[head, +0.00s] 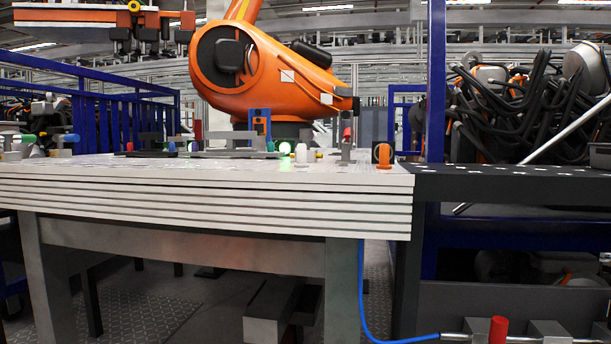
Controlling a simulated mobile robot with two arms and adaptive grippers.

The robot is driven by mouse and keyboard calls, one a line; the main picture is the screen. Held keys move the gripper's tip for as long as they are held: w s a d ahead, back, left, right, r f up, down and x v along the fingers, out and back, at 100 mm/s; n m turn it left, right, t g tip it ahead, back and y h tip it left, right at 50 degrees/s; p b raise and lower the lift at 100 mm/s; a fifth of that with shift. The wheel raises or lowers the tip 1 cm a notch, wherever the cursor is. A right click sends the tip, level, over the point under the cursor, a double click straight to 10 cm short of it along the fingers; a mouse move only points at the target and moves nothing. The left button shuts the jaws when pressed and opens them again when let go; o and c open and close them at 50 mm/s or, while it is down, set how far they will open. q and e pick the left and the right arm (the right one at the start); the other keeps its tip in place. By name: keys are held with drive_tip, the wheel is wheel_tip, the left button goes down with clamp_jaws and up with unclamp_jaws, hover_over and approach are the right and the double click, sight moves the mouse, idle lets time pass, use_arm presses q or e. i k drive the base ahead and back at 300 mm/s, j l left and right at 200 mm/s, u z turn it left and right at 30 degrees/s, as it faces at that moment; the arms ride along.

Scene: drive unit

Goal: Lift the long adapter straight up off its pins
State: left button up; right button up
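A white layered workbench (200,199) stands in front of me, seen almost edge-on. Low grey parts lie on its top, among them a long flat grey piece (235,154) near the middle. It may be the long adapter, but I cannot tell for sure at this size and angle. I cannot make out any pins under it. Neither of my grippers shows in the head view.
A blue bracket (260,123), a glowing green light (285,148) and an orange-and-black part (382,155) stand on the bench. A large orange robot arm (270,75) is behind it. A dark table (510,185) adjoins at right. A blue hose (362,290) hangs in front.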

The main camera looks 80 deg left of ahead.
sight(231, 136)
drive_tip(key=j+u, duration=0.1)
drive_tip(key=u, duration=2)
drive_tip(key=i+j+u, duration=0.6)
drive_tip(key=j, duration=0.5)
drive_tip(key=k+j+z, duration=0.1)
drive_tip(key=j, duration=0.4)
